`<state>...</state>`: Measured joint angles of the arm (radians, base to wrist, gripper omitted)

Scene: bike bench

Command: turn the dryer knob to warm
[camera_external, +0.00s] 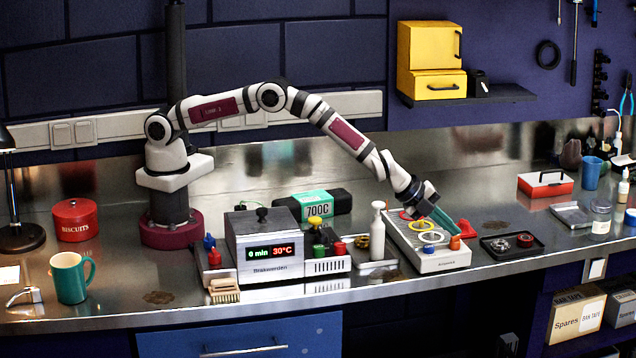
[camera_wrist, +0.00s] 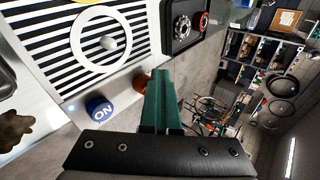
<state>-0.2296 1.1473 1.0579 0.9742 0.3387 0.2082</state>
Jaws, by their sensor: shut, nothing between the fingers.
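The dryer seems to be the pale box (camera_external: 420,264) with a slatted top and several rings on it, on the bench right of centre. Its slatted top (camera_wrist: 62,62) fills the upper left of the wrist view. An orange knob (camera_external: 455,242) sits at its front right corner; the wrist view shows this knob (camera_wrist: 141,83) partly hidden behind my fingers. The knob's setting is not readable. A blue ON button (camera_wrist: 100,110) is on the same edge. My gripper (camera_external: 452,229) has teal fingers, shut and empty, close to the knob; I cannot tell whether they touch it.
A black tray (camera_external: 488,252) with round parts lies right of the dryer. A red object (camera_external: 465,229) is just behind the gripper. A white pump bottle (camera_external: 377,230) stands left of the dryer. The bench's front edge is close to the dryer's front.

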